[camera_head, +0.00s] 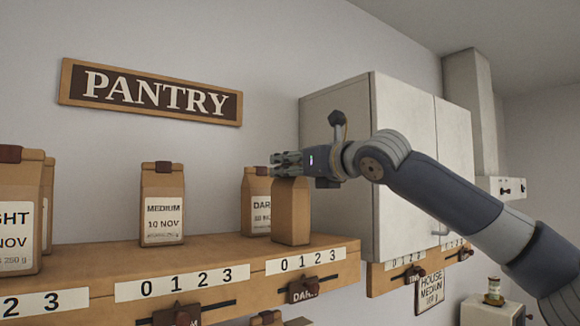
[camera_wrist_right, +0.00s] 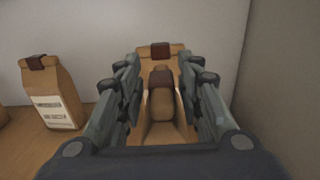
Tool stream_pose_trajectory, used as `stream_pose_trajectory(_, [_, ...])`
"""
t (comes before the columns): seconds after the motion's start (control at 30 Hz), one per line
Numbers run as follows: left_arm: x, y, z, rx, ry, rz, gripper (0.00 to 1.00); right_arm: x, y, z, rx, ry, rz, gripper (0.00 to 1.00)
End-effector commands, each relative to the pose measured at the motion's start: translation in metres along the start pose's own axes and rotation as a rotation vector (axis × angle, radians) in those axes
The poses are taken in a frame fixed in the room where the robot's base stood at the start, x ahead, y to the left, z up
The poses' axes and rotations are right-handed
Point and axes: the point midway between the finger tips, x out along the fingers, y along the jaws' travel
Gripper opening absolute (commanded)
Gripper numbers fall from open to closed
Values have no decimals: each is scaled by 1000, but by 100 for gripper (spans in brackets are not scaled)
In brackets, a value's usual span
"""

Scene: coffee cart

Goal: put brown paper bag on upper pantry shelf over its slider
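The brown paper bag (camera_head: 291,212) stands upright near the right end of the upper pantry shelf (camera_head: 210,262), above the "DARK" slider (camera_head: 303,291). Its visible face in the head view is plain. My right gripper (camera_head: 287,163) is at the bag's top. In the right wrist view the bag (camera_wrist_right: 161,108) is between the fingers of my right gripper (camera_wrist_right: 158,75), which look spread with narrow gaps beside its top. A "DARK" bag (camera_head: 257,200) stands just behind, partly hidden; its top shows in the wrist view (camera_wrist_right: 175,62). My left gripper is out of view.
A "MEDIUM" bag (camera_head: 162,205) and a "LIGHT" bag (camera_head: 16,215) stand farther left on the shelf, with bare shelf between them. A white cabinet (camera_head: 335,120) rises close to the shelf's right end. A "PANTRY" sign (camera_head: 152,92) hangs above.

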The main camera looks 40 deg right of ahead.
Motion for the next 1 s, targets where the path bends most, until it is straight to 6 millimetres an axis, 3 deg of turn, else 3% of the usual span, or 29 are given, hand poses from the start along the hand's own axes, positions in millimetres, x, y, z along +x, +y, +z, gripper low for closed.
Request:
stream_pose_trajectory(0.2, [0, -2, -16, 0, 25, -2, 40, 0, 0, 0, 0, -1, 0, 42])
stream_pose_trajectory(0.47, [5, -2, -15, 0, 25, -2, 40, -9, 0, 0, 2, -4, 1, 42])
stream_pose_trajectory(1.0, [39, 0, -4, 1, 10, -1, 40, -100, 1, -1, 1, -5, 2, 42])
